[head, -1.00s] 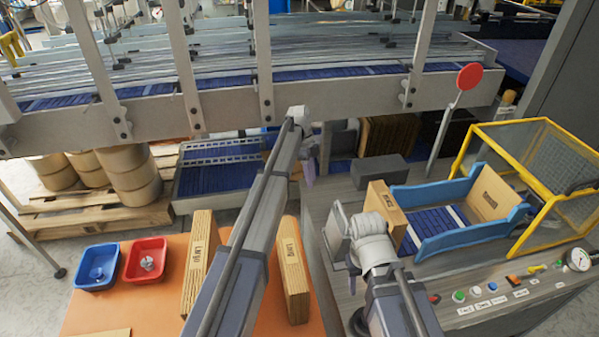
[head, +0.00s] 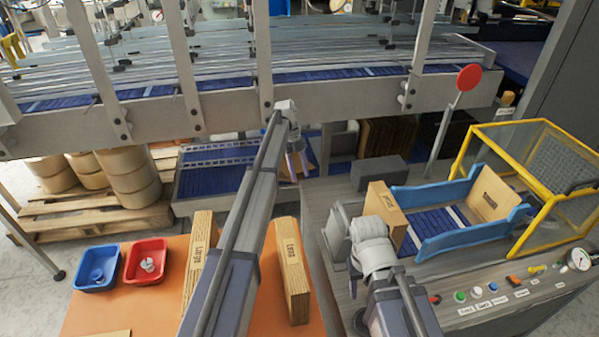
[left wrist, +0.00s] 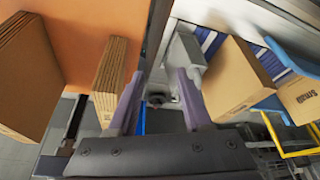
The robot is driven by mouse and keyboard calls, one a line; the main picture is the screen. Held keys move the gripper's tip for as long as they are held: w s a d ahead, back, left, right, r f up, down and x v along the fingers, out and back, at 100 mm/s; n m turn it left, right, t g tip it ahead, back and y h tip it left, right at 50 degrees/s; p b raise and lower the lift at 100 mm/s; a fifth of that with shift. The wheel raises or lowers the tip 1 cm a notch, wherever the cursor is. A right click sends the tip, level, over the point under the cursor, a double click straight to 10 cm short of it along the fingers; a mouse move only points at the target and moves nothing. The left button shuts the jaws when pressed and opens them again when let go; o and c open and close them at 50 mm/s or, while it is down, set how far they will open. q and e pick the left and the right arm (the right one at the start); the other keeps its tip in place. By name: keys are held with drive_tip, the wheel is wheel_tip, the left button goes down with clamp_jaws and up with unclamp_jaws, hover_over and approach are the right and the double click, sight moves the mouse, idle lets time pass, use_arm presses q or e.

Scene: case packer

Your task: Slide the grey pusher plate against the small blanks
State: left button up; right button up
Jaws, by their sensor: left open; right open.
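The grey pusher plate appears to be the light grey upright piece (head: 338,228) on the machine deck, left of the small blanks; it shows in the left wrist view (left wrist: 186,52). A brown small blank stack (head: 384,203) stands upright just right of it, at the left end of the blue-walled magazine, and in the left wrist view (left wrist: 238,80). My left gripper (head: 296,160) is beyond the orange table, apart from the plate. Its two fingers (left wrist: 160,103) are spread and hold nothing. My right arm covers part of the plate's surroundings; its gripper is hidden.
Two large blank stacks (head: 292,270) stand on the orange table (head: 145,308) beside blue (head: 97,268) and red (head: 146,262) trays. A yellow guard frame (head: 548,150) and red disc post (head: 469,77) rise right.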

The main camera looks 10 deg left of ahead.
use_arm(q)
drive_tip(key=shift+d, duration=0.1)
drive_tip(key=m+t+y+p, duration=0.1)
drive_tip(key=m+t+p, duration=0.1)
drive_tip(key=m+t, duration=0.2)
approach(343, 212)
drive_tip(key=shift+s+d+f, duration=0.1)
drive_tip(key=shift+d+f, duration=0.05)
drive_tip(key=shift+f, duration=0.15)
drive_tip(key=b+x, duration=0.7)
drive_tip(key=shift+f+b, duration=0.35)
drive_tip(key=shift+b, duration=0.05)
drive_tip(key=shift+r, duration=0.1)
clamp_jaws()
idle(0.5)
